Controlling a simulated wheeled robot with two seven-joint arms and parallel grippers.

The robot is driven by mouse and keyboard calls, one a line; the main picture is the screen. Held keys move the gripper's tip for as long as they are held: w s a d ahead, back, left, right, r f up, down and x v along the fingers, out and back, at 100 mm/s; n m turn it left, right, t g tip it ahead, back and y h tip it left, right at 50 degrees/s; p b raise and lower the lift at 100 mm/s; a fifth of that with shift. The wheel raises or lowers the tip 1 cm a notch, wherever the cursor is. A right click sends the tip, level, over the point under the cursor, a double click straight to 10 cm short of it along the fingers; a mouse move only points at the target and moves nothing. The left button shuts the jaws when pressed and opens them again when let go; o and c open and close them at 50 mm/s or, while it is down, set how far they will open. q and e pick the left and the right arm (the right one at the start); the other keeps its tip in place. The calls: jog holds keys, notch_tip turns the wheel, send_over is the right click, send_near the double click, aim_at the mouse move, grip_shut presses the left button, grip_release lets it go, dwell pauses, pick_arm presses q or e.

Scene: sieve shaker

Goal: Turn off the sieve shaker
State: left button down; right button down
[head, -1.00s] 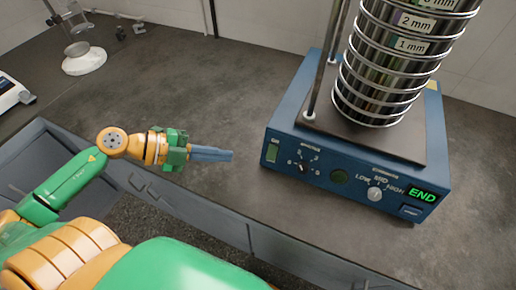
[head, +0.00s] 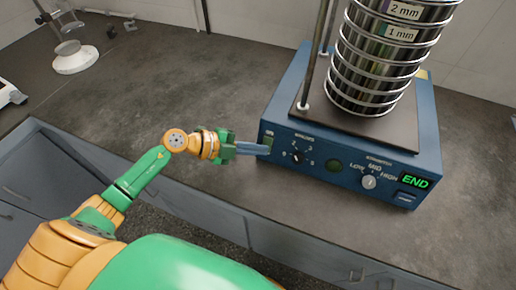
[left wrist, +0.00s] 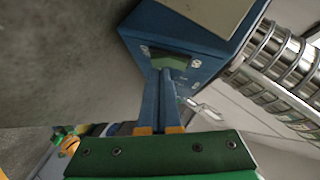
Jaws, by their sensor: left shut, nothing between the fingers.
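The blue sieve shaker (head: 345,192) stands on the dark bench with a stack of metal sieves (head: 372,65) on its plate. Its front panel has a minutes dial (head: 297,157), a round dark green button, a LOW-MID-HIGH knob (head: 369,182) and a green display reading END (head: 415,182). A green switch (head: 268,141) sits at the panel's left end; it also shows in the left wrist view (left wrist: 172,62). My left gripper (head: 266,150) is shut and empty, its fingertips right at this switch and partly covering it. I cannot tell whether they touch it. My right gripper is out of view.
A glass-and-metal stand with a white base (head: 76,58) is at the back left. A white device (head: 8,93) shows at the left edge. The bench top between them and the shaker is clear. Drawers lie below the front edge.

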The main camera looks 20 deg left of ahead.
pick_arm(q)
jog(key=shift+w+f, duration=0.1)
jog(key=shift+w, duration=0.05)
jog(key=shift+f+b, duration=0.4)
jog(key=shift+b, duration=0.15)
jog(key=shift+m+t, duration=0.3)
jog(key=shift+t, duration=0.1)
jog(key=shift+r, duration=0.15)
jog(key=shift+w+r+p, duration=0.15)
jog(key=shift+r+p, duration=0.6)
jog(key=shift+p, duration=0.15)
jog(key=shift+r, duration=0.1)
